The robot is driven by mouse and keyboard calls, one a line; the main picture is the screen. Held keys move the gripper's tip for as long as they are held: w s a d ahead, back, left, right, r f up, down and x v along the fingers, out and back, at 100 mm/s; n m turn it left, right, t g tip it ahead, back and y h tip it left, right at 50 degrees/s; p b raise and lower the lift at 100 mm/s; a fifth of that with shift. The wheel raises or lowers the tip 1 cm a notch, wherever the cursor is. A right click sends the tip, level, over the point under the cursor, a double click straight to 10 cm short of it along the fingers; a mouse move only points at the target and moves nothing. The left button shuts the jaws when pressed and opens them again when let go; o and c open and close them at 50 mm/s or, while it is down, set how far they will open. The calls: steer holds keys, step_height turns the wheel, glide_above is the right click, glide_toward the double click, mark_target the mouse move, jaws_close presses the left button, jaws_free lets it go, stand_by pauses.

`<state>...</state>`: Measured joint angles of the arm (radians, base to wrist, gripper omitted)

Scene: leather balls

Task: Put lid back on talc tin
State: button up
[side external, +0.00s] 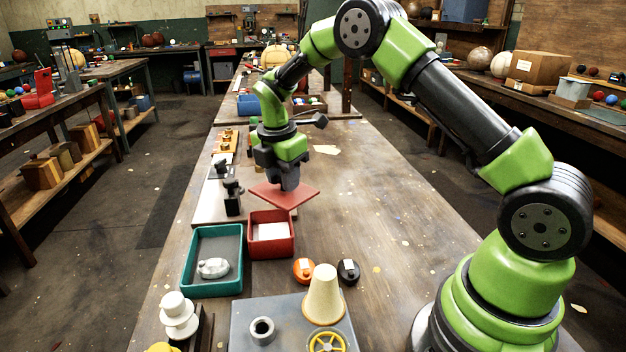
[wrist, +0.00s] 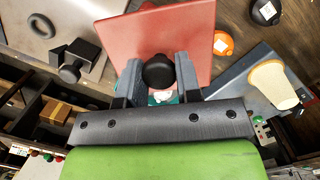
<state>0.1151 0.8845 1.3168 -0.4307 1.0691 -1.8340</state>
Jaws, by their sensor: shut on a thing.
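The red talc tin (side external: 271,241) stands open on the bench in the side external view, with white talc inside. Its flat red lid (side external: 285,196) is in the air above and slightly right of the tin, tilted in the picture and apart from it. My gripper (side external: 286,182) is shut on the lid's black knob. In the wrist view the lid (wrist: 165,35) spreads out beyond my gripper (wrist: 159,75), and the round black knob (wrist: 158,72) sits between the two fingers. The tin cannot be made out in the wrist view, where the lid covers much of the middle.
A teal tray (side external: 184,262) with a grey-white object (side external: 213,268) stands left of the tin. An orange bottle (side external: 304,270), a black bottle (side external: 349,271) and a cream cone (side external: 323,297) are nearer the camera. A black clamp (side external: 232,196) stands behind left.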

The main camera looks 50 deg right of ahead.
mark_target(268, 192)
steer(key=a+n, duration=0.1)
steer(key=w+a+n, duration=0.1)
steer(key=a+n, duration=0.1)
steer(key=shift+w+a+n+h, duration=0.15)
steer(key=shift+w+n+h, duration=0.15)
steer(key=shift+f, duration=3)
steer(key=shift+f, duration=0.15)
steer(key=o, duration=1.5)
steer(key=shift+r, duration=3.5)
